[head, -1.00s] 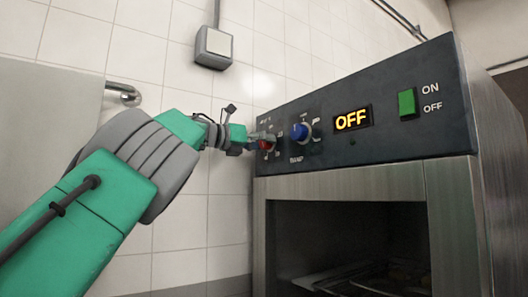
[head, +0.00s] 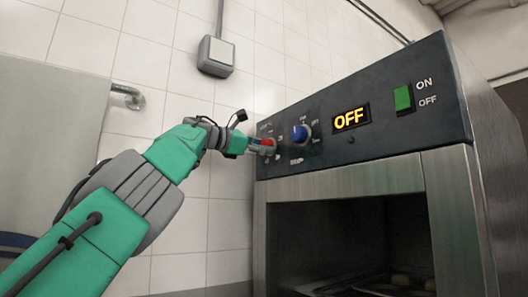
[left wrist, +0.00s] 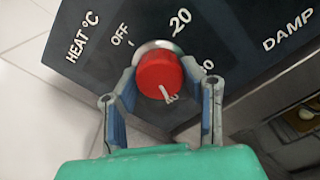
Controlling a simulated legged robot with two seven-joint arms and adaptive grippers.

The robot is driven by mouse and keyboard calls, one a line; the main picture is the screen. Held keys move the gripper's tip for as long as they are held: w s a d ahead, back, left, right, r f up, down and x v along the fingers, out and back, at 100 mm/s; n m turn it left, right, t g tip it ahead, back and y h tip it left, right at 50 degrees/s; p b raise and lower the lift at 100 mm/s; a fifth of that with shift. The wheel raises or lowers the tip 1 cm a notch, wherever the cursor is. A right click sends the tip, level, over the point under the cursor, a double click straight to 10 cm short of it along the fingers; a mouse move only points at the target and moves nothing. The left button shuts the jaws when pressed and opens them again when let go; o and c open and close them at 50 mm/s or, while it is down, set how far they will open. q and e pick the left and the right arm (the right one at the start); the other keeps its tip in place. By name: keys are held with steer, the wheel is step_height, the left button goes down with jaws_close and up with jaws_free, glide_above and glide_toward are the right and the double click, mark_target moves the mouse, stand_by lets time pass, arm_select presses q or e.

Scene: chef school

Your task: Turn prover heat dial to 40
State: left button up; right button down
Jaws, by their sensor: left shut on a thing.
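The red heat dial (left wrist: 160,72) shows in the left wrist view beside the "HEAT °C" lettering. Its white pointer mark faces down and slightly right, away from "OFF" and "20". Another number at its right is partly covered by a finger, with only a "0" readable. My left gripper (left wrist: 160,80) has one finger on each side of the dial and is shut on it. In the head view the left gripper (head: 250,146) reaches the dial (head: 267,143) at the left end of the prover's dark panel (head: 400,130).
A blue dial (head: 299,133) is just right of the red one, labelled "DAMP" in the wrist view. The display (head: 350,118) reads "OFF". A green switch (head: 403,98) is farther right. The prover's opening (head: 330,235) is below, and a tiled wall (head: 180,70) stands behind.

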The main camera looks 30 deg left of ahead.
arm_select(q)
steer(key=shift+m, duration=0.5)
steer(key=shift+r, duration=0.15)
steer(key=o, duration=0.9)
steer(key=shift+o, duration=1.2)
steer(key=shift+w, duration=0.2)
steer(key=shift+s, duration=0.1)
steer(key=v, duration=1.2)
steer(key=shift+f, duration=0.3)
steer(key=shift+a, duration=0.1)
